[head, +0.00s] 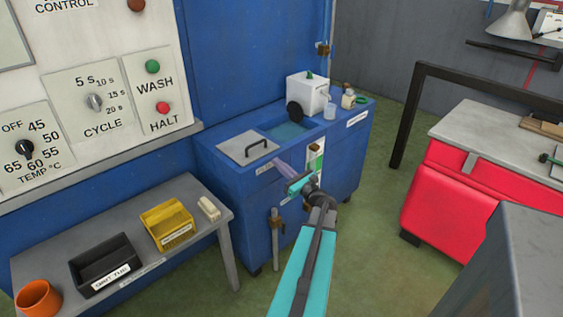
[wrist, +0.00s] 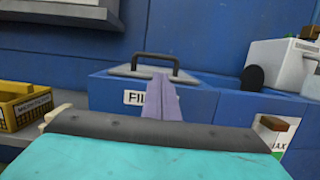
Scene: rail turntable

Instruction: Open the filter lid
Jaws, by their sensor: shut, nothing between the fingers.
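The filter lid (head: 238,146) is a flat grey plate with a black bar handle (head: 257,149), lying flat on the left part of the blue tank's top. In the wrist view the lid (wrist: 122,71) shows edge-on with its handle (wrist: 152,56) standing above it. My gripper (head: 277,163) is shut and empty, just in front of the tank's front edge near the handle. In the wrist view its purple fingers (wrist: 160,80) point toward the handle and overlap its lower middle; I cannot see any contact. They partly hide the label (wrist: 138,98) on the tank front.
The blue tank (head: 228,179) has an open basin of liquid (head: 289,131) right of the lid. A white box (head: 306,94) and small items stand behind. A grey table (head: 130,275) with a yellow bin (head: 167,225) stands left; a red cabinet (head: 450,205) stands right.

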